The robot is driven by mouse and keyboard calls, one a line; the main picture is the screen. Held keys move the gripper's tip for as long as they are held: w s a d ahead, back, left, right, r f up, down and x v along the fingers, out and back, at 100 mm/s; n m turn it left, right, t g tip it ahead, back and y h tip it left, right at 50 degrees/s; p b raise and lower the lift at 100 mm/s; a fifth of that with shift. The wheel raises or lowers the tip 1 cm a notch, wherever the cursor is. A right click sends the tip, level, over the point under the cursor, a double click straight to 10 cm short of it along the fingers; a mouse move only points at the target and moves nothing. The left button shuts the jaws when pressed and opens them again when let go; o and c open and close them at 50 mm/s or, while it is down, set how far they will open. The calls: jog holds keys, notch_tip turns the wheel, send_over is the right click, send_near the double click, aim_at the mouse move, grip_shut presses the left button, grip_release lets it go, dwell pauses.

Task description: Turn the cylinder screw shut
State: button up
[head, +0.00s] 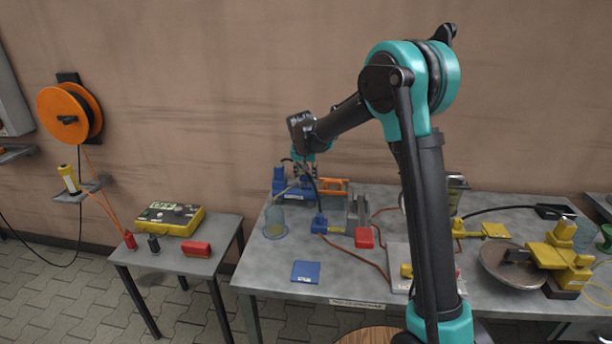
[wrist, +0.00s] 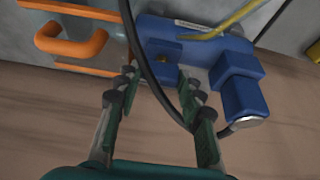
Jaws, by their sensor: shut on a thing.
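A blue unit (head: 293,188) stands at the back left of the long table. In the wrist view the blue unit (wrist: 205,45) has a thick blue cylinder with a silver end at its right. The cylinder screw seems to be the small blue block (wrist: 165,52) with a dark brassy spot on the unit's near side. My gripper (wrist: 156,76) has its fingertips on either side of this block and is shut on it. The contact itself is not clearly visible. In the head view my gripper (head: 303,168) reaches down at the unit, mostly hidden by my wrist.
A black hose (wrist: 150,65) runs across between the fingers. Orange handles (wrist: 70,40) lie to the left in the wrist view. A clear beaker (head: 275,222), a red block (head: 363,238) and a metal bowl (head: 512,267) stand on the table.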

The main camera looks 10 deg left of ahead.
jog(key=o, duration=1.2)
jog(key=shift+c, duration=0.2)
jog(key=v, duration=1.2)
